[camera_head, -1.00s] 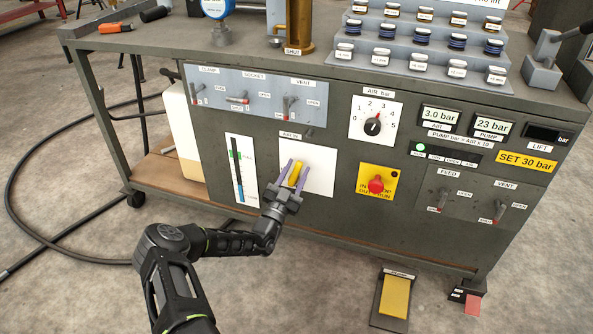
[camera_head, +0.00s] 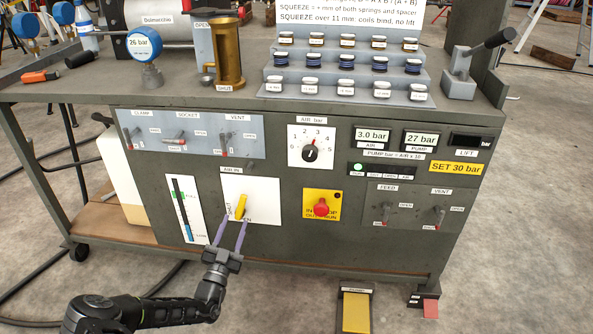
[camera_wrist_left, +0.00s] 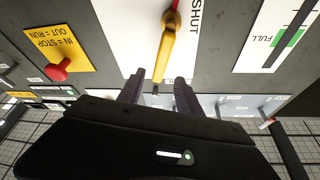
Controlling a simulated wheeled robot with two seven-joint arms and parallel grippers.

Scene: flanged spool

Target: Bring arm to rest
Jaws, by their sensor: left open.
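My left gripper (camera_head: 236,220) is in front of the AIR IN panel in the head view, its two purple fingers apart and nothing held between them. The yellow valve handle (camera_head: 241,205) on the white AIR IN plate (camera_head: 267,206) slants down, its lower end near the fingertips. In the wrist view, the yellow handle (camera_wrist_left: 168,45) stands beyond the open fingers (camera_wrist_left: 158,78), its end close to the gap between them. Whether a finger touches it cannot be told. My right gripper is not in view.
A red stop button (camera_head: 321,208) on a yellow plate is right of the handle. A pedal (camera_head: 356,311) stands on the floor. The PUMP display (camera_head: 421,139) reads 27 bar. The bench top (camera_head: 180,92) carries a gauge, a brass cylinder and stepped racks of jars.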

